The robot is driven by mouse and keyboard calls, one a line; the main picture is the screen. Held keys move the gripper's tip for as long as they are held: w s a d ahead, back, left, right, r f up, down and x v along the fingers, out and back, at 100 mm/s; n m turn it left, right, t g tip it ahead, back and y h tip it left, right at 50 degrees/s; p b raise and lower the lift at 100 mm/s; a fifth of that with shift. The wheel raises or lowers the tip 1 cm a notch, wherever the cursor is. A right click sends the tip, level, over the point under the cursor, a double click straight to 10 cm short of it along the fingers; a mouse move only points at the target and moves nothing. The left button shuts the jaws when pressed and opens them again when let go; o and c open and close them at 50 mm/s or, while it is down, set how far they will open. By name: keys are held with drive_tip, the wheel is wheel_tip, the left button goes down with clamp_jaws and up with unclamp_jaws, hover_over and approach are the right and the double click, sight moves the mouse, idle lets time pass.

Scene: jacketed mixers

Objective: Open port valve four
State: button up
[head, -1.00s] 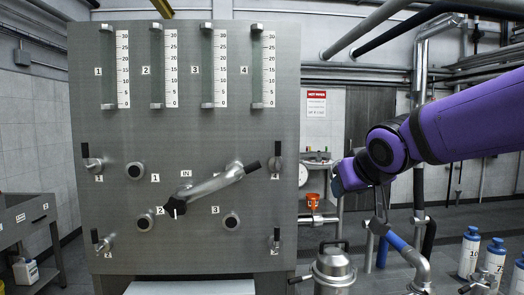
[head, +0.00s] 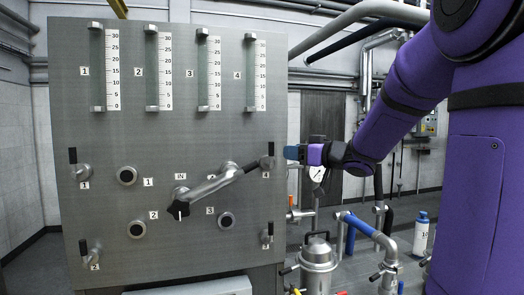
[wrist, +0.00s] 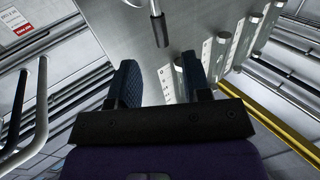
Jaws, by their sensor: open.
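Port valve four (head: 266,163) is at the right edge of the steel panel, above a label 4. Its black lever (head: 270,149) points straight up. My gripper (head: 290,153) is just right of the valve, beside the panel edge, with its blue fingers toward the lever. In the wrist view, my gripper (wrist: 158,68) is open and empty, its two fingers spread apart. A black lever (wrist: 160,31) on a metal stem shows ahead of the gap between them, apart from both fingers; it looks like valve four's.
A swing pipe (head: 209,186) runs from the IN fitting toward valve four, its black grip close to the valve. Other valves (head: 81,171) and gauge tubes (head: 251,72) are on the panel (head: 100,140). A steel vessel (head: 318,262) and pipework stand below right.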

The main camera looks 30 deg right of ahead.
sight(271, 155)
drive_tip(key=x, duration=1)
drive_tip(key=shift+w, duration=0.25)
clamp_jaws()
